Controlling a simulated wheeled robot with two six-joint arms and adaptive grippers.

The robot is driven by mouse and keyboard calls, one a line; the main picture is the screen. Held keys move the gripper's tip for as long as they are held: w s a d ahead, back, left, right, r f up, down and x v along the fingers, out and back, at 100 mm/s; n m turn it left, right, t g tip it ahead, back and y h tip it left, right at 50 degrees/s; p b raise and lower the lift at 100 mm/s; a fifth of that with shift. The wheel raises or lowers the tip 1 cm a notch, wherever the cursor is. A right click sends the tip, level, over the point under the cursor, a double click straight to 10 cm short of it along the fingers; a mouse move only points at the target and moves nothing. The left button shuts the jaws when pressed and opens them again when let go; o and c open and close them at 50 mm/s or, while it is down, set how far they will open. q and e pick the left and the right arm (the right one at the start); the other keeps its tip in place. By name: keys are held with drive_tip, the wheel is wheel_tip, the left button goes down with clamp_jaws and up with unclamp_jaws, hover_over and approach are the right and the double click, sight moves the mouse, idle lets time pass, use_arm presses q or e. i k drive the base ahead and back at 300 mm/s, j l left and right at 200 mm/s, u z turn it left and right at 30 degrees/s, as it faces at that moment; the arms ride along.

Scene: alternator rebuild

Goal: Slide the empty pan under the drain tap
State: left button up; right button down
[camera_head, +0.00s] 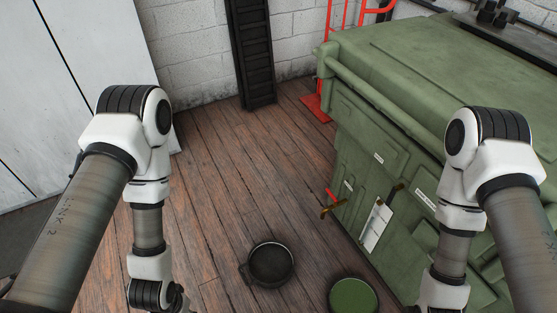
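A dark round pan (271,265) sits on the wooden floor at the lower middle, and it looks empty. A brass-coloured tap (333,208) with a red handle sticks out from the left side of the green cabinet (370,130). The pan lies apart from the tap, nearer to me and to its left. A round thing with a green top (353,297) is partly cut off by the bottom edge, right of the pan. I cannot tell if it is a filled pan. Both my arms reach down past the bottom edge, and neither gripper shows.
A red hand truck (321,103) and a dark ladder-like rack (252,55) stand by the white brick wall. Pale panels (75,60) stand at the left. The wooden floor (225,180) is clear between the pan and the rack.

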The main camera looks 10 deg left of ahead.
sight(270, 263)
drive_tip(key=i+j+z, duration=0.15)
drive_tip(key=j+z, duration=0.25)
drive_tip(key=i+j+z, duration=0.1)
drive_tip(key=j+z, duration=0.3)
drive_tip(key=j, duration=0.2)
drive_tip(key=j+z, duration=0.45)
drive_tip(key=i+j, duration=0.05)
drive_tip(key=j, duration=0.05)
